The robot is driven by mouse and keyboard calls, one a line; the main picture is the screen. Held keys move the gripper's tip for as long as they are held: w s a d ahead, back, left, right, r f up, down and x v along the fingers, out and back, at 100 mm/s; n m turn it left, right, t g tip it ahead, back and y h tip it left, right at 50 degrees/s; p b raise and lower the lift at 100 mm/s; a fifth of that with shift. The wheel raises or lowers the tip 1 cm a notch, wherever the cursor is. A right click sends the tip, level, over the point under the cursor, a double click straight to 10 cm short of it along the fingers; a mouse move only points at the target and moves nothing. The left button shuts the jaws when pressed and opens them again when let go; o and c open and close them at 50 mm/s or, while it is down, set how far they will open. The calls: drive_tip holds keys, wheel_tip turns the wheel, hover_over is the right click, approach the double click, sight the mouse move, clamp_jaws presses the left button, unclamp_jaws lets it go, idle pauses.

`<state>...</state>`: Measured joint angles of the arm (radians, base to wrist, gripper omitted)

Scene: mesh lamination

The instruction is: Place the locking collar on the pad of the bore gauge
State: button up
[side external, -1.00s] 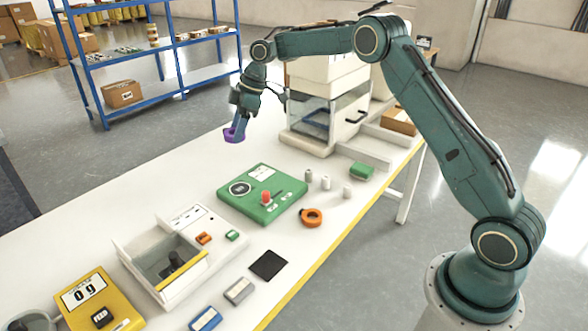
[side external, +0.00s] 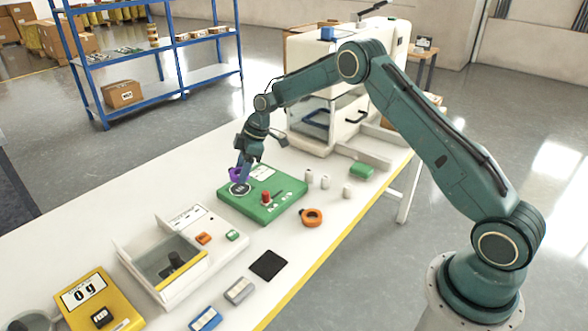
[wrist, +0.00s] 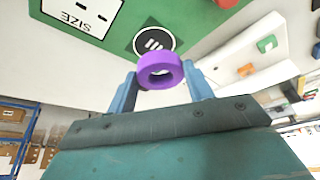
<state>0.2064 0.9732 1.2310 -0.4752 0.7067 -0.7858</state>
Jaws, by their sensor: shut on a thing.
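The purple locking collar (side external: 235,174) is a thick ring. My gripper (side external: 243,179) is shut on it and holds it over the back left part of the green bore gauge (side external: 250,209). In the wrist view the collar (wrist: 160,61) sits between the two blue fingers with its hole showing. The gauge's round black pad (wrist: 153,39) with white bars lies just beyond the collar, its near edge partly covered by it. The pad (side external: 240,189) also shows in the side view, just below the fingers. The collar appears above the pad, not resting on it; the exact gap is unclear.
A red knob (side external: 266,196) stands on the gauge. An orange ring (side external: 312,217) and several small grey-white cylinders (side external: 325,182) lie to its right. A white open-topped box (side external: 165,262) stands front left, and a glass-fronted white machine (side external: 330,112) stands behind.

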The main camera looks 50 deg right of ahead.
sight(245, 189)
drive_tip(key=shift+f, duration=2.1)
drive_tip(key=shift+f, duration=0.15)
drive_tip(key=o, duration=1)
drive_tip(key=v, duration=1.2)
drive_tip(key=shift+r, duration=0.25)
